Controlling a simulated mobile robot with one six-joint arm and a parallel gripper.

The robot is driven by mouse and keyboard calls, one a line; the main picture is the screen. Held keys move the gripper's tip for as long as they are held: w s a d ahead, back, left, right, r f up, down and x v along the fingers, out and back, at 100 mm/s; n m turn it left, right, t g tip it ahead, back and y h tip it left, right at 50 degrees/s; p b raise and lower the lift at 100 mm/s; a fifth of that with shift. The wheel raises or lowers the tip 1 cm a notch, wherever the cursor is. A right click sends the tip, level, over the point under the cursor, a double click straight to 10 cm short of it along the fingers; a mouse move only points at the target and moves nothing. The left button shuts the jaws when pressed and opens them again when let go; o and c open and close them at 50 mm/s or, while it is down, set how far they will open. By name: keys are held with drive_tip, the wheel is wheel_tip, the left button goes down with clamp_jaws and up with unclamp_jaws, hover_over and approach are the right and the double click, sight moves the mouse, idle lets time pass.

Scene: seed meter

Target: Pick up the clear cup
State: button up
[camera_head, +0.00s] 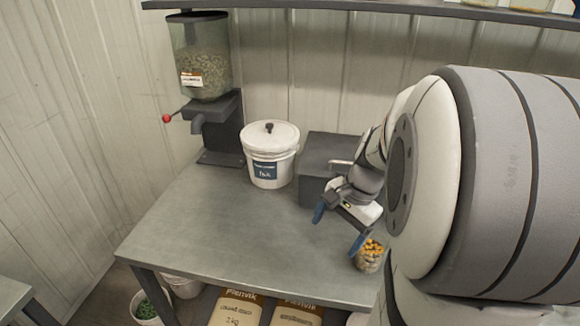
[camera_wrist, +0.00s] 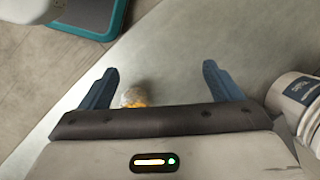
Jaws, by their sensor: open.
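The clear cup (camera_head: 370,257) holds yellow-orange pieces and stands at the right front of the grey metal table (camera_head: 205,235). In the wrist view the cup (camera_wrist: 133,97) shows beside the left finger, between the two fingers in the picture, its lower part hidden by my gripper's dark bar. My gripper (camera_head: 338,228) has two blue fingers spread apart with nothing held. In the head view one fingertip is close to the cup's upper left; I cannot tell if they touch. The open fingers also show in the wrist view (camera_wrist: 160,70).
A lidded white bucket (camera_head: 269,155) and a dark grey box (camera_head: 318,160) stand at the table's back. A seed hopper (camera_head: 203,60) with a red-knobbed lever is at back left. Brown bags (camera_head: 237,308) lie below the table. The table's left and middle are clear.

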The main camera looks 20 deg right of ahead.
sight(368, 246)
drive_tip(key=shift+o, duration=1.1)
drive_tip(key=d+f+m+y, duration=0.1)
drive_tip(key=d+f+m, duration=0.1)
drive_tip(key=d, duration=0.3)
drive_tip(key=d+f+m+t+y, duration=0.1)
drive_tip(key=d+m, duration=0.4)
drive_tip(key=d+f+m+t, duration=0.1)
drive_tip(key=d+f+m, duration=0.1)
drive_tip(key=d+m, duration=0.2)
drive_tip(key=shift+s+d+f+y, duration=0.2)
drive_tip(key=shift+d+f+y, duration=0.15)
drive_tip(key=shift+d, duration=0.2)
drive_tip(key=shift+f, duration=0.25)
drive_tip(key=x, duration=0.4)
drive_tip(key=a+x, duration=0.1)
drive_tip(key=x, duration=0.1)
drive_tip(key=shift+w+a+r+p, duration=0.1)
drive_tip(key=shift+w+a+p, duration=0.1)
drive_tip(key=shift+p, duration=0.1)
drive_tip(key=shift+a+f, duration=0.1)
drive_tip(key=shift+f, duration=0.15)
drive_tip(key=c, duration=1.1)
drive_tip(key=shift+c, duration=0.2)
